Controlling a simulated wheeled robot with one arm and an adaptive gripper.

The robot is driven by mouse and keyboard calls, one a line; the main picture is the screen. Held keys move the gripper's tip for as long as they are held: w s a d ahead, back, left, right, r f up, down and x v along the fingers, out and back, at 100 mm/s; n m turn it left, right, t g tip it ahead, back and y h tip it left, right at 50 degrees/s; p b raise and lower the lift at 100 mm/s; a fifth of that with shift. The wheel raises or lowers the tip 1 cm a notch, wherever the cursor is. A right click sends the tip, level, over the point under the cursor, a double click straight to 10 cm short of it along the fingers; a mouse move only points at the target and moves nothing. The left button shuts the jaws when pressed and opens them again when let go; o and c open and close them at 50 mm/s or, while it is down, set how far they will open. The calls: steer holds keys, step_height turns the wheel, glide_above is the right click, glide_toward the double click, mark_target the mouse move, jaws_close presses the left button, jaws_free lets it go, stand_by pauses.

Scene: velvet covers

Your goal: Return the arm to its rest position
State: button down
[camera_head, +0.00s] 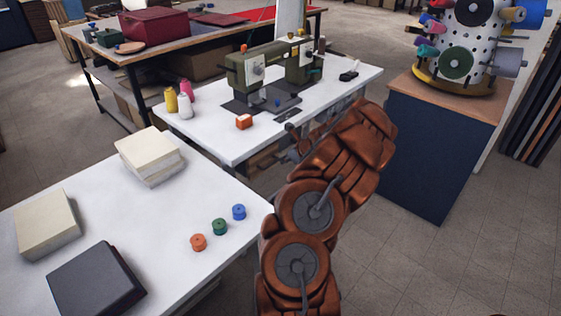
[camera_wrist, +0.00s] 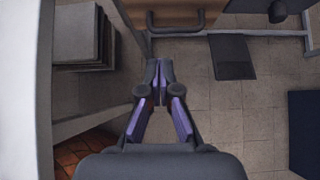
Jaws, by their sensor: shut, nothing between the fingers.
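My arm (camera_head: 315,205) reaches up and forward in the head view, in the gap between the near white table and the sewing table. It bends toward the left at its top. My gripper (camera_wrist: 159,65) shows in the wrist view with its fingertips together and nothing between them. It hangs over the tiled floor, beside a white table edge.
The near white table (camera_head: 170,205) bears fabric stacks, a dark box (camera_head: 97,283) and three small spools. The sewing table (camera_head: 215,135) holds a green sewing machine (camera_head: 250,70). A dark blue cabinet (camera_head: 425,150) stands right, under a spool drum (camera_head: 466,45). Floor at lower right is clear.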

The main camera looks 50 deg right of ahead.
steer(key=shift+s+r, duration=0.15)
steer(key=shift+s, duration=0.05)
steer(key=w+a+r+n+g+y, duration=0.1)
steer(key=w+a+r+n+y, duration=0.25)
steer(key=a, duration=0.55)
steer(key=w+a+r+n+p, duration=0.1)
steer(key=w+a+r+n, duration=0.2)
steer(key=a+r+n, duration=0.5)
steer(key=w+a+r+n+g+y, duration=0.1)
steer(key=w+a+r+n+y, duration=0.15)
steer(key=a, duration=0.85)
steer(key=s+a+r+n+g+p, duration=0.1)
steer(key=s+a+r+n, duration=0.15)
steer(key=a, duration=0.35)
steer(key=s+a+r+n+g, duration=0.1)
steer(key=a+n, duration=0.2)
steer(key=a, duration=0.3)
steer(key=s+a+r+n+g+p, duration=0.1)
steer(key=s+a+r+n+g, duration=0.25)
steer(key=s+a+n, duration=0.7)
steer(key=s+n+g+h, duration=0.1)
steer(key=s+n+h, duration=0.1)
steer(key=s, duration=0.8)
steer(key=s+a+n+g+h+p, duration=0.1)
steer(key=s+n, duration=0.4)
steer(key=s, duration=0.6)
steer(key=shift+a+f+g+h, duration=0.15)
steer(key=shift+a+g+h, duration=0.1)
steer(key=shift+g+h, duration=0.6)
